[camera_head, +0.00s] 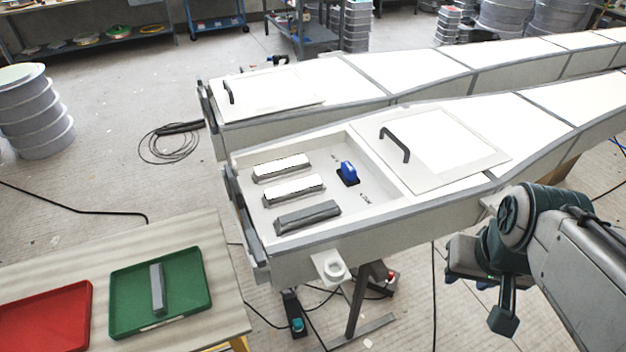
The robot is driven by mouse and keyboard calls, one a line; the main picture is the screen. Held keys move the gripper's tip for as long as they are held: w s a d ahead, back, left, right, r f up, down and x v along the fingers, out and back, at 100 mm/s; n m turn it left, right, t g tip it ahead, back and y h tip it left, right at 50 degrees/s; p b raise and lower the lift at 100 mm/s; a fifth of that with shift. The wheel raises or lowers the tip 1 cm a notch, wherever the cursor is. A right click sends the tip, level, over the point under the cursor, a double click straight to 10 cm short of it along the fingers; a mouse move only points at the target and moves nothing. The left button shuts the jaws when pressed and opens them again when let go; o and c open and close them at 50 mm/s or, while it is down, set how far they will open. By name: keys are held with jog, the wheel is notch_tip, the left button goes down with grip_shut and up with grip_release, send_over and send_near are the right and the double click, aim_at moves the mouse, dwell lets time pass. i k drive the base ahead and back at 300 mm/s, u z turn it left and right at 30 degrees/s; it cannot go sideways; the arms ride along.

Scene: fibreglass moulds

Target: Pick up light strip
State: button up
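Three bar-shaped light strips lie side by side in the open compartment of the near white mould (356,140). The back strip (281,167) and the middle strip (293,189) have bright white tops. The front strip (307,216) is dark grey on top. Another grey strip (157,288) lies in the green tray (190,262) on the table at lower left. My gripper (468,282) is at the right, in front of the mould's near side and apart from all the strips. Its fingers are too small and too turned to show whether they are open.
A blue-topped part (348,173) sits in the compartment right of the strips. A lid with a black handle (395,145) lies to its right. A red tray (45,318) is beside the green one. Cables cross the floor.

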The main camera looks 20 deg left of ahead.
aim_at(290, 222)
jog(key=k, duration=1.3)
jog(key=u, duration=0.65)
jog(key=i, duration=1.6)
jog(key=z, duration=0.5)
